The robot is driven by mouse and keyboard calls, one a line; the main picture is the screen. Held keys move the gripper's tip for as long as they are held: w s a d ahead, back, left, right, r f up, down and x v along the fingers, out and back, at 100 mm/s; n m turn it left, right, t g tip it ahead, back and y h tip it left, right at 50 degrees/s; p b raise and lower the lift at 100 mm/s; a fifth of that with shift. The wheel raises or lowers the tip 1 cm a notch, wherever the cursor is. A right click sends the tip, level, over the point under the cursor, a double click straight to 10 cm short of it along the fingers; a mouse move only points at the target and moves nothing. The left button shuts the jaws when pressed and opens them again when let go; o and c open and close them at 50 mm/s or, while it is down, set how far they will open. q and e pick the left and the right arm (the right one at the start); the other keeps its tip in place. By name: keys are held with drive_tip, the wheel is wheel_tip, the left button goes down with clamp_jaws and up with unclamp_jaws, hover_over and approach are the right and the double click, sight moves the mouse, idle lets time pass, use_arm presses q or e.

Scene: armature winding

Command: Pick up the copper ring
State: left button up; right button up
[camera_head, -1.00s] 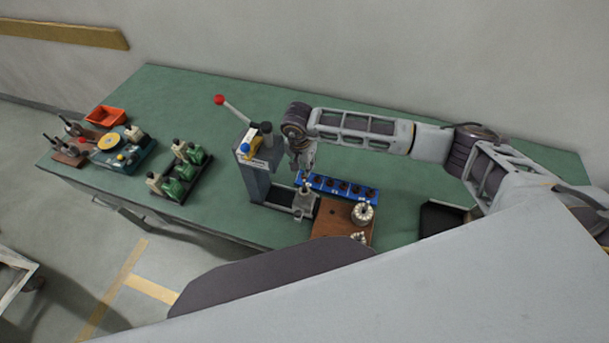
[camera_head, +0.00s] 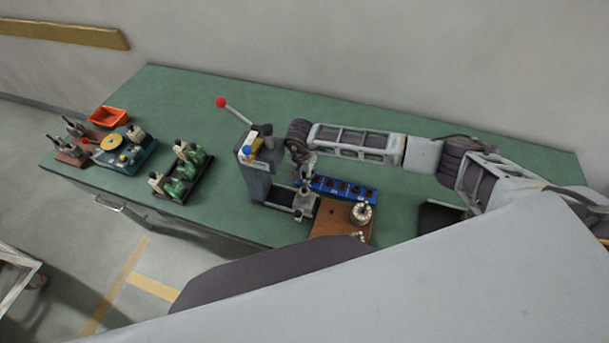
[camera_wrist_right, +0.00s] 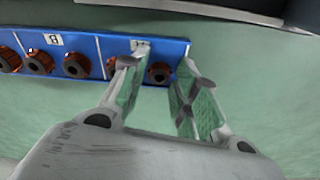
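A blue tray (camera_head: 316,183) stands near the middle of the table and holds a row of several copper rings with dark centres. The wrist view shows the same tray (camera_wrist_right: 83,44) from close up. My right gripper (camera_wrist_right: 157,64) is open and empty, pointing toward the tray's end. One copper ring (camera_wrist_right: 160,73) shows between its two fingers. A neighbouring copper ring (camera_wrist_right: 112,66) is partly hidden behind the left finger. In the head view my right gripper (camera_head: 301,176) is at the tray's left end, its fingers too small to make out. My left gripper is not in view.
A grey press (camera_head: 255,178) with a red-knobbed lever stands just left of my right gripper. A brown board (camera_head: 330,221) with a metal part (camera_head: 361,213) lies in front of the tray. Green fixtures (camera_head: 182,175) and an orange bin (camera_head: 108,117) are further left.

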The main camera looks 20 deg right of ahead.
drive_tip(key=c, duration=0.5)
drive_tip(key=shift+c, duration=0.2)
drive_tip(key=shift+r, duration=0.15)
wheel_tip(320, 180, up, 10)
drive_tip(key=b, duration=0.2)
idle(0.5)
drive_tip(key=shift+s+f, duration=0.15)
drive_tip(key=shift+f, duration=0.05)
idle(0.3)
